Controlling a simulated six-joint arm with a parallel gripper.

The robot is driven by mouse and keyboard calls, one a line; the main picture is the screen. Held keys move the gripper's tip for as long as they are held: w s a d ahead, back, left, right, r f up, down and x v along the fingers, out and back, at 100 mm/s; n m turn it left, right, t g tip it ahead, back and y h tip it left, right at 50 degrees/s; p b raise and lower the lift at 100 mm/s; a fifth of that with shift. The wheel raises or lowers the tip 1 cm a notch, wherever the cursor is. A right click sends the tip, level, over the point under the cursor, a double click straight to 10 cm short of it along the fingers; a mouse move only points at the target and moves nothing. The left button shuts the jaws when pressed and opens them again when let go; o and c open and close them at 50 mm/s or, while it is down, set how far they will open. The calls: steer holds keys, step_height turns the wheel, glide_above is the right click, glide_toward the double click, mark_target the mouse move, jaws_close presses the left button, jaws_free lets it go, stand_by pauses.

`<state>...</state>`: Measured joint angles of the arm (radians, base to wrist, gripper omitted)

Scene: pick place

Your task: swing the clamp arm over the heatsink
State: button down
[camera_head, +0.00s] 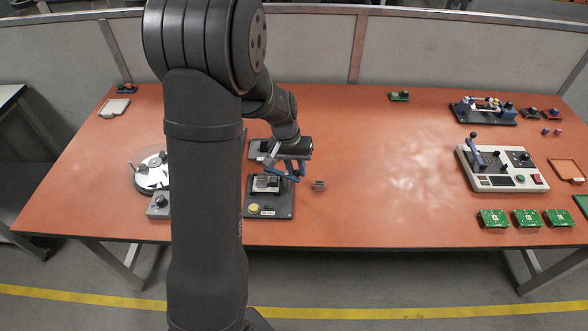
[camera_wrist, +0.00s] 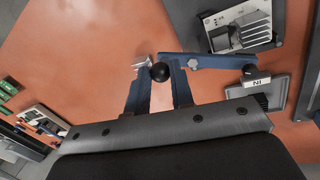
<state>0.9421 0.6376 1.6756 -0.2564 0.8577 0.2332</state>
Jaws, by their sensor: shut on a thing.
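The heatsink (camera_wrist: 257,27), a grey finned block, sits on the dark fixture plate (camera_head: 283,211) left of centre; it also shows in the head view (camera_head: 266,183). The blue clamp arm (camera_wrist: 215,61) runs beside the heatsink in the wrist view, not across its fins. A round black knob (camera_wrist: 160,72) is at its free end. My gripper (camera_wrist: 155,80) is shut on this knob end, with its blue fingers on either side. In the head view, my gripper (camera_head: 290,168) is at the plate's right side, and my arm hides part of the bench.
A yellow button (camera_head: 254,208) is on the plate's front. A round white dial-like device (camera_head: 150,177) stands left. A control box (camera_head: 500,180) and several green boards (camera_head: 526,218) are far right. The middle bench is clear.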

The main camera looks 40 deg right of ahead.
steer(key=n, duration=0.3)
steer(key=d+n, duration=0.1)
steer(key=shift+w+d+n+t+h, duration=0.1)
steer(key=shift+w+n+t+h, duration=0.2)
steer(key=shift+w+n, duration=0.1)
stand_by(0.4)
steer(key=c, duration=1.3)
jaws_free()
steer(key=shift+o, duration=0.2)
steer(key=shift+r, duration=0.1)
step_height(320, 180, up, 17)
steer(key=w+a, duration=0.1)
steer(key=a, duration=0.1)
steer(key=shift+w+a, duration=0.35)
steer(key=shift+a, duration=0.05)
glide_toward(286, 176)
steer(key=s+d+f, duration=0.3)
steer(key=d+f, duration=0.1)
steer(key=f, duration=0.1)
steer(key=shift+d, duration=0.15)
